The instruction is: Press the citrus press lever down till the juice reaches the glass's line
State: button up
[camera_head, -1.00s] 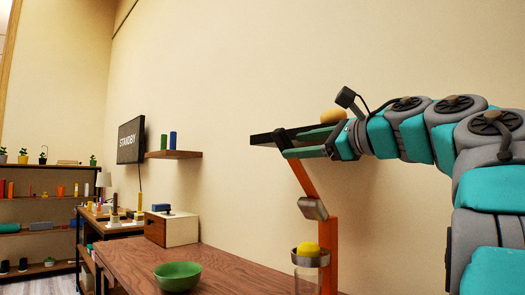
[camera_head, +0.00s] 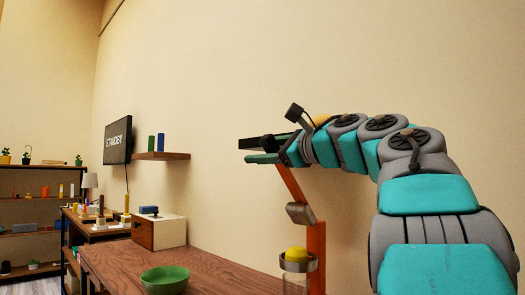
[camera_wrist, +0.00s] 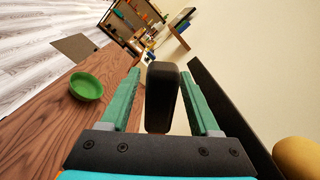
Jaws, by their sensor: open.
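The citrus press (camera_head: 316,262) has an orange frame and stands at the wooden counter, with a yellow citrus half (camera_head: 296,253) in its metal cup. Its orange lever (camera_head: 291,188) is raised, leaning up and left to my gripper (camera_head: 263,150). In the wrist view, the black lever handle (camera_wrist: 162,97) lies between the two green fingers of my gripper (camera_wrist: 159,78), with gaps showing on both sides. The jaws are open around it. The clear glass (camera_head: 294,285) is under the cup, cut off by the bottom edge; its line and any juice cannot be made out.
A green bowl (camera_head: 165,280) sits on the wooden counter (camera_head: 225,272).

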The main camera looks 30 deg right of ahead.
grip_shut()
dwell(0.3)
dwell(1.0)
